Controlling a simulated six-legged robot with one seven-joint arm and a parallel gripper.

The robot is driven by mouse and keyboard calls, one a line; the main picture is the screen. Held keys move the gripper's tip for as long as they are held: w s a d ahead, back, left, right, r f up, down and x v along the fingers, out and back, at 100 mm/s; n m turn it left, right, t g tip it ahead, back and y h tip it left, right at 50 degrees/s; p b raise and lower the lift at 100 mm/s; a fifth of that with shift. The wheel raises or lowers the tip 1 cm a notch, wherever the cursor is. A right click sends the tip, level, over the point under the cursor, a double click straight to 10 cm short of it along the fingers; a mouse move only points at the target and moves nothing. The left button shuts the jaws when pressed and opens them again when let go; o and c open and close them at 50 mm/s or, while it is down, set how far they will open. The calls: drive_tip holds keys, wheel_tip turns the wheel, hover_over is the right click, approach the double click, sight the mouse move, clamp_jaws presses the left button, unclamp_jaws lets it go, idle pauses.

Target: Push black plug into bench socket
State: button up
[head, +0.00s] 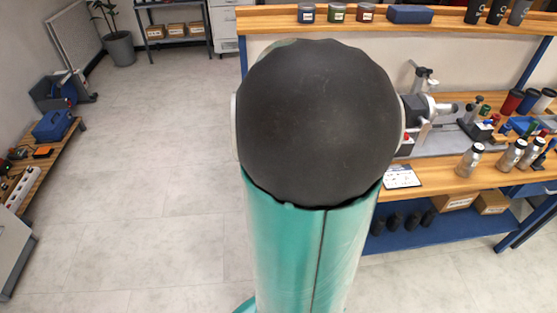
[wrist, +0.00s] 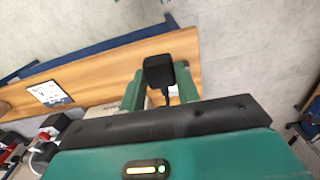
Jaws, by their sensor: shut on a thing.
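The black plug (wrist: 158,69) is a small dark block in the wrist view. It sits between the two green fingers of my gripper (wrist: 160,86), which is shut on it. A dark cord runs down from the plug between the fingers. The plug is over or in front of the wooden bench edge, with grey floor beyond; I cannot tell its height. I cannot make out the bench socket in either view. In the head view my own arm fills the middle and hides the gripper, the plug and part of the workbench (head: 455,178).
The workbench holds a grey machine (head: 425,105), several tumblers (head: 470,160) and a printed card (head: 402,177), also in the wrist view (wrist: 50,94). A shelf above holds tins (head: 337,13). A low left bench carries a white power strip (head: 20,190). Floor between is clear.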

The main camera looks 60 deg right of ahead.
wheel_tip(320, 180, down, 8)
drive_tip(key=shift+r, duration=0.2)
idle(0.9)
drive_tip(key=shift+w, duration=0.1)
drive_tip(key=shift+w+d, duration=4.25)
drive_tip(key=shift+w, duration=0.1)
drive_tip(key=shift+f, duration=2)
